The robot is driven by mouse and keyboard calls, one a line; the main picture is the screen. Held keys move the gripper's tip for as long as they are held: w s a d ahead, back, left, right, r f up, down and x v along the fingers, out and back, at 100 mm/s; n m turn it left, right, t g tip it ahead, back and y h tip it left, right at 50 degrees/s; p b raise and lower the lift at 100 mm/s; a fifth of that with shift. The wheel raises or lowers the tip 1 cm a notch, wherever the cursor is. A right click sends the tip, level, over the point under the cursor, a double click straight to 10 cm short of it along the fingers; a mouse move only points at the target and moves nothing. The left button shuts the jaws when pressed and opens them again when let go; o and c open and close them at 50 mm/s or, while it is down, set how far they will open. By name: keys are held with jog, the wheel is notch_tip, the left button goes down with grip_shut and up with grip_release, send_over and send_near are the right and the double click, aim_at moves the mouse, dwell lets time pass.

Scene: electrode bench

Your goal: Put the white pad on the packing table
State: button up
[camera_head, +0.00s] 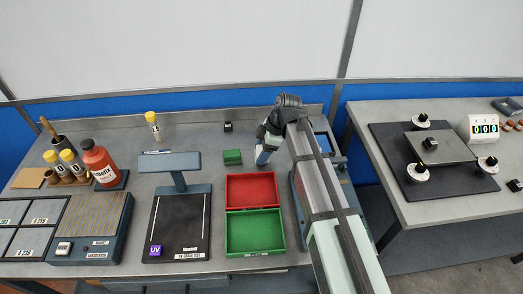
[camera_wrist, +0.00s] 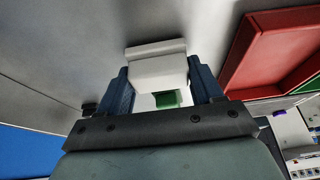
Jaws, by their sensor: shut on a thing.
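My gripper (camera_head: 264,155) is over the left bench, behind the red and green trays. In the wrist view my gripper (camera_wrist: 162,80) has its two blue fingers on either side of a white pad (camera_wrist: 158,66) and is shut on it. A small green patch (camera_wrist: 168,98) shows between the fingers and the palm; I cannot tell whether it belongs to the pad. In the head view the pad is too small to make out clearly. A separate table (camera_head: 470,205) stands at the right; no label tells which table is the packing table.
A red tray (camera_head: 252,178) and a green tray (camera_head: 256,212) lie in front of my gripper. A green block (camera_head: 232,157) sits to its left. A UV stand (camera_head: 178,163) and a red bottle (camera_head: 98,160) stand further left. The right table holds a platform (camera_head: 440,147) and a counter (camera_head: 484,128).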

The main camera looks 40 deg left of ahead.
jog(key=shift+f, duration=0.1)
jog(key=o, duration=1.1)
jog(key=shift+c, duration=0.2)
jog(key=v, duration=1.2)
